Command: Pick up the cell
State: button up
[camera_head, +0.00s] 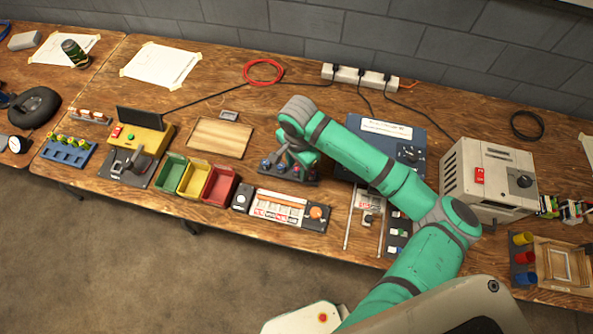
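My gripper (287,160) points down over a small dark rack (310,182) near the middle of the bench. Small round blue and red items (266,164) sit on that rack, right by the fingers. The wrist and the fingers hide part of the rack. I cannot tell whether the fingers are open or shut, or whether they touch anything. Which item is the cell is not clear. A blue block (68,152) at the left holds several small green-and-yellow pieces. A dark green cylinder (74,53) stands on a paper at the far left.
Green, yellow and red bins (218,185) stand left of my gripper. A panel with an orange knob (285,210) lies in front. A blue case (382,135) and a beige box (490,178) stand right. A wooden pad (221,137) and bare bench lie behind the bins.

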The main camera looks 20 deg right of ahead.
jog(key=shift+a, duration=0.1)
grip_shut()
